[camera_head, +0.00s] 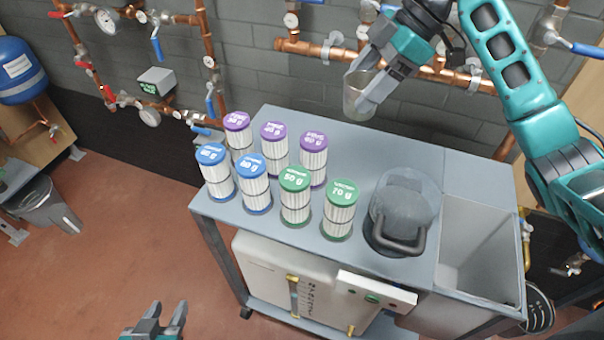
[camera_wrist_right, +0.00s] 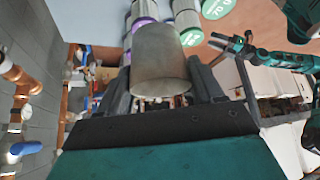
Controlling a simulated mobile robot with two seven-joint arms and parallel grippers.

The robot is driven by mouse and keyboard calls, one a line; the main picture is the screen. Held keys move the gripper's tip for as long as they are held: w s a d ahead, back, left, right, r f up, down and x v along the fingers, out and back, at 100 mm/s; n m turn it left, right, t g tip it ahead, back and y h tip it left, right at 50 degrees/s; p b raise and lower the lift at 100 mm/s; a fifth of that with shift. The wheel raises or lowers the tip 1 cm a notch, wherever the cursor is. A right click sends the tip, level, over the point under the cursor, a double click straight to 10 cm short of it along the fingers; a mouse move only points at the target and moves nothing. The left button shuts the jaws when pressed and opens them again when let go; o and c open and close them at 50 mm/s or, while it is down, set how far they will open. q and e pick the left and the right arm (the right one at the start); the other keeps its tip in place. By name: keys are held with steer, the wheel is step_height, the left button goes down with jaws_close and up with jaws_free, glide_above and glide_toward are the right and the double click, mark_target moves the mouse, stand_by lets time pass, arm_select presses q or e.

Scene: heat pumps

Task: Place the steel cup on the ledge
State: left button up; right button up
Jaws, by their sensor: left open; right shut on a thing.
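The steel cup (camera_head: 357,97) is a dull grey-brown cylinder, held by my right gripper (camera_head: 368,88) above the back edge of the grey bench. In the right wrist view the cup (camera_wrist_right: 160,60) sits between the two dark fingers of the right gripper (camera_wrist_right: 165,88), which are shut on it. My left gripper (camera_head: 160,322) is open and empty at the bottom of the head view, over the floor in front of the bench. I cannot tell which surface is the ledge.
On the bench (camera_head: 262,225) stand several filter canisters with purple, blue and green lids (camera_head: 294,178). Copper pipes (camera_head: 320,50) with gauges and valves run along the wall behind.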

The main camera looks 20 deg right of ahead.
step_height(320, 180, down, 19)
steer(key=shift+s+f+b, duration=0.1)
steer(key=shift+f+b, duration=0.1)
steer(key=shift+b, duration=0.95)
steer(key=shift+f, duration=0.1)
steer(key=o, duration=1)
steer(key=shift+f, duration=0.15)
steer(key=shift+o, duration=0.2)
